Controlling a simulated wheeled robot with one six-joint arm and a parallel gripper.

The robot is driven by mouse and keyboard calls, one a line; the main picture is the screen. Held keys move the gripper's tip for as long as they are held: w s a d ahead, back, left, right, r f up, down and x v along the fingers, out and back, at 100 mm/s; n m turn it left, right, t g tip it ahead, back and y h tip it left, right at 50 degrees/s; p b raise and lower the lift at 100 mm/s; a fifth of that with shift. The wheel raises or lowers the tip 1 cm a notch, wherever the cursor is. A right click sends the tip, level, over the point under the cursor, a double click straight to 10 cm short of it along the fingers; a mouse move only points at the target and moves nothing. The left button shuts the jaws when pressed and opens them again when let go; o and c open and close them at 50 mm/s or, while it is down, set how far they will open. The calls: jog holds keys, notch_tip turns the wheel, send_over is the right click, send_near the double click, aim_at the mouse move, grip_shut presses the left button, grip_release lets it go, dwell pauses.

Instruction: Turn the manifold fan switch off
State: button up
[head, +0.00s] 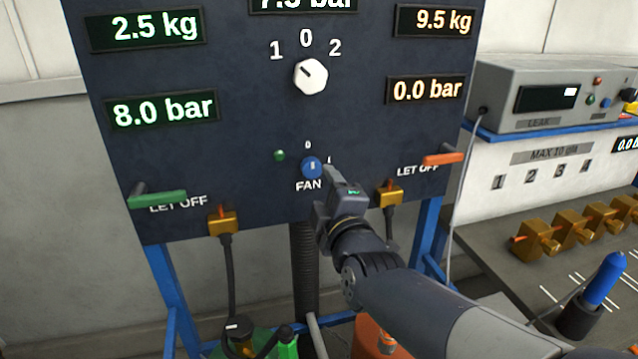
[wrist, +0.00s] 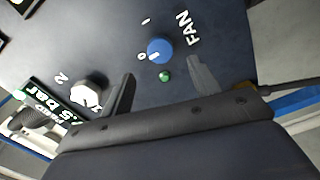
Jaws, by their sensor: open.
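The blue FAN knob (head: 312,167) is on the lower middle of the dark panel. It also shows in the wrist view (wrist: 160,49). Its white mark points at the 0 label, with the 1 label off to the side. My gripper (head: 326,180) is just right of and below the knob in the head view, partly overlapping its edge. In the wrist view its two fingers (wrist: 162,72) are spread, with the knob beyond the tips and nothing held. The knob appears clear of the fingers, but the exact gap cannot be told.
A green lamp (head: 279,155) sits beside the knob. A white selector knob (head: 310,76) is above it. A green lever (head: 157,199) and an orange lever (head: 444,159) jut out at the LET OFF labels. Brass fittings (head: 223,222) with hoses sit along the panel's lower edge.

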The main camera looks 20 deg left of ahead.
aim_at(313, 170)
jog(key=shift+v, duration=1.4)
jog(key=shift+w, duration=0.1)
jog(key=p+x, duration=0.1)
jog(key=x, duration=0.9)
jog(key=shift+w+a, duration=0.25)
jog(key=shift+s, duration=0.1)
